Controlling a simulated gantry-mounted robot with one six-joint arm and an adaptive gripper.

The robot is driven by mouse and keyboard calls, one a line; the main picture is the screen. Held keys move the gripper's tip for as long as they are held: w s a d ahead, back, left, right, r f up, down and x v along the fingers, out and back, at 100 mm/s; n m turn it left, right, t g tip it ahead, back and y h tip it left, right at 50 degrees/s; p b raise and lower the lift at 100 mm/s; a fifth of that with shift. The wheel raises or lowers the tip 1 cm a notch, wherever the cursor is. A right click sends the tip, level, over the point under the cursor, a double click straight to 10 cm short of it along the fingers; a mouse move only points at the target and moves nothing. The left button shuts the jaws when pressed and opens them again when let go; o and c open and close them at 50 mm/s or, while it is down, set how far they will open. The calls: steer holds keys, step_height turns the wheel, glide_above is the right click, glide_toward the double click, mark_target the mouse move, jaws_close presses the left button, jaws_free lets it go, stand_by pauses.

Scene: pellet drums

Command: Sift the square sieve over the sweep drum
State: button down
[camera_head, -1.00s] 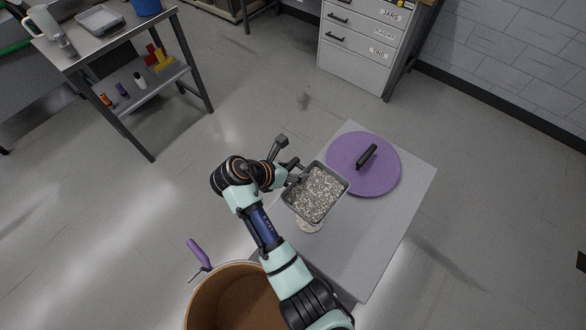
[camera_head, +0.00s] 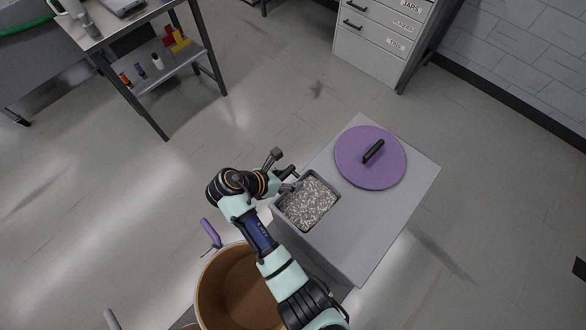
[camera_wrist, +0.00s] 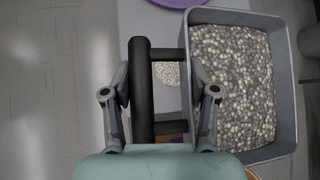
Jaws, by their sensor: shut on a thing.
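The square sieve (camera_head: 308,204) is a grey square tray filled with pale, mottled pellets. In the head view it is held over the left edge of the grey table. My gripper (camera_head: 284,180) is shut on the sieve's dark handle. In the wrist view my gripper (camera_wrist: 160,105) has a finger on each side of the handle, and the sieve (camera_wrist: 287,95) is to the right.
A purple lid (camera_head: 370,170) with a black handle lies on the grey table (camera_head: 385,225). A small pile of pale pellets (camera_wrist: 167,73) shows behind the handle in the wrist view. A workbench (camera_head: 150,75) stands at upper left and a drawer cabinet (camera_head: 372,50) at the top right.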

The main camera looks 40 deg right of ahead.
steer(key=shift+s+a+r+p, duration=0.15)
steer(key=shift+a+p, duration=0.45)
steer(key=shift+a, duration=0.45)
steer(key=shift+s+a+p, duration=0.15)
steer(key=shift+a+p, duration=0.45)
steer(key=shift+a, duration=0.4)
steer(key=shift+s+a, duration=0.1)
steer(key=shift+a, duration=0.35)
steer(key=shift+a, duration=0.1)
steer(key=s+a+p, duration=0.1)
steer(key=a+p, duration=0.3)
steer(key=a, duration=0.7)
steer(key=shift+s+a+p, duration=0.35)
steer(key=s+a, duration=0.1)
steer(key=a, duration=1.1)
steer(key=shift+s, duration=0.3)
